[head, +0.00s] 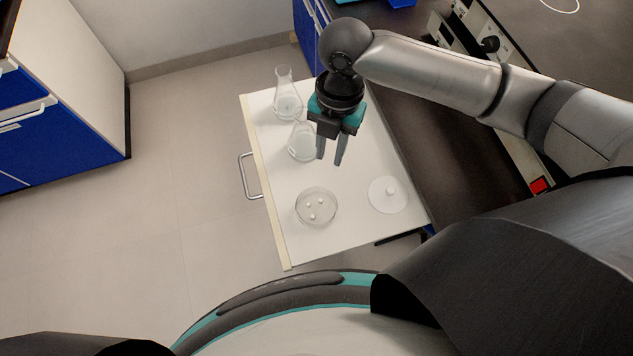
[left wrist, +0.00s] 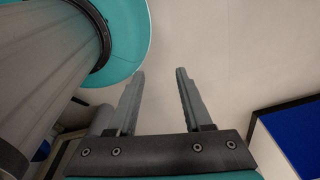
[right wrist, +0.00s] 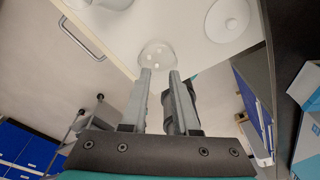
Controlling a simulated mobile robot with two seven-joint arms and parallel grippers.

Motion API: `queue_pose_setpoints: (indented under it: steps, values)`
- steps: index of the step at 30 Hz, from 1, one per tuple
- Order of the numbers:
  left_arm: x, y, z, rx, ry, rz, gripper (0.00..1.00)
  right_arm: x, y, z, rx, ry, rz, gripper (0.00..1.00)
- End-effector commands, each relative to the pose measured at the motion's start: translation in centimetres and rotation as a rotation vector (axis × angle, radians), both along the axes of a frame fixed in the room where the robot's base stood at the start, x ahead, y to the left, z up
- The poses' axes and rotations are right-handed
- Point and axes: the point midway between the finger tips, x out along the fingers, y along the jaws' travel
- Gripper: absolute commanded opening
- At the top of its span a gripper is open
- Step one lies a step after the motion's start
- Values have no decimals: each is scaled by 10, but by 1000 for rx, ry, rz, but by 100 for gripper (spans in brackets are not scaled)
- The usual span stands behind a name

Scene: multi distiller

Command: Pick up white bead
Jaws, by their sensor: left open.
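Three small white beads (head: 312,216) lie in a round clear dish (head: 329,218) on a white pulled-out drawer or board. The beads (right wrist: 155,57) and dish (right wrist: 143,60) also show in the right wrist view, beyond the fingertips. A small white round piece (head: 390,191) sits on a flat white disc (head: 377,203) to the right of the dish. My right gripper (head: 331,161) is open and empty, pointing down above the board, between the flasks and the dish. My left gripper (left wrist: 160,71) is open and empty, with bare floor beyond it.
Two conical glass flasks, the rear one (head: 286,102) and the nearer one (head: 301,146), stand behind the dish. The dark bench (head: 455,165) borders the board on the right. A blue-and-white cabinet (head: 75,90) stands at left, with open floor between.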

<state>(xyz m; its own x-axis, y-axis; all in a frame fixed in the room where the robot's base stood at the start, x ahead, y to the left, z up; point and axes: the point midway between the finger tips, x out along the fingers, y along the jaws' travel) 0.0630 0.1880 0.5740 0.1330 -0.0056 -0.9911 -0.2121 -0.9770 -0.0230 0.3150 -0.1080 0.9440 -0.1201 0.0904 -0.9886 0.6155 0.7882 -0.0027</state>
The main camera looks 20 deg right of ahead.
Motion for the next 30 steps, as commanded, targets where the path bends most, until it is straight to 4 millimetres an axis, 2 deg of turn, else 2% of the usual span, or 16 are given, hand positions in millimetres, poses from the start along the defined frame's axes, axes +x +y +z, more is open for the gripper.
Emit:
queue_pose_setpoints:
  steps: [4, 9, 13, 22, 30]
  values:
    - [-28, 1, -9, 3, 42, 0, 50, -5, 3, -29, 0, 5, -1, 29]
    - [-43, 2, -17, 5, 66, 0, 50, -9, 7, -65, 1, 4, -2, 29]
    - [-41, 2, -21, 5, 63, 0, 50, -11, 9, -85, 2, 1, -2, 29]
    - [-22, 0, -24, 1, 33, 0, 50, -16, 14, -108, 1, 2, -1, 29]
    - [-22, 0, -32, 1, 33, 0, 50, -22, 20, -142, 2, 0, -2, 29]
